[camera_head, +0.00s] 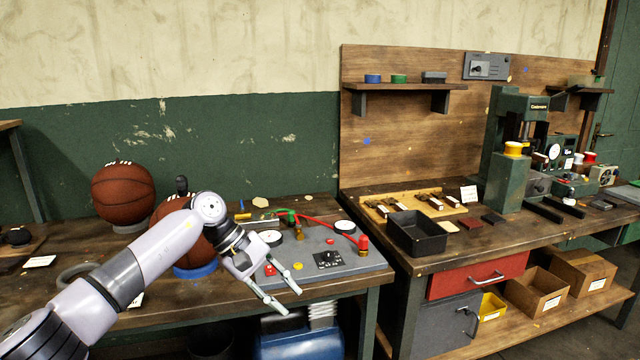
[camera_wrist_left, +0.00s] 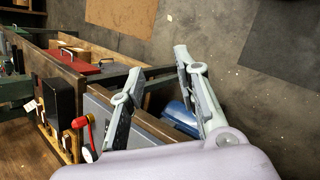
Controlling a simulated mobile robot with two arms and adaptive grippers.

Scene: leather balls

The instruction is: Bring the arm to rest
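My left arm comes in from the lower left in the head view, with its left gripper (camera_head: 290,301) in front of the workbench's front edge. The two fingers are apart, with nothing between them. The left wrist view also shows the gripper (camera_wrist_left: 158,64) open and empty, over the floor and the bench edge. One basketball (camera_head: 123,193) sits on a ring at the back left. A second basketball (camera_head: 198,256) sits on a blue ring (camera_head: 196,271), partly hidden behind my arm. My right gripper is not in view.
A grey panel (camera_head: 340,262) with gauges, a red hose and a knob lies on the bench beside the gripper. A black bin (camera_head: 416,236) and a green press (camera_head: 507,180) stand on the right bench. Open floor lies in front.

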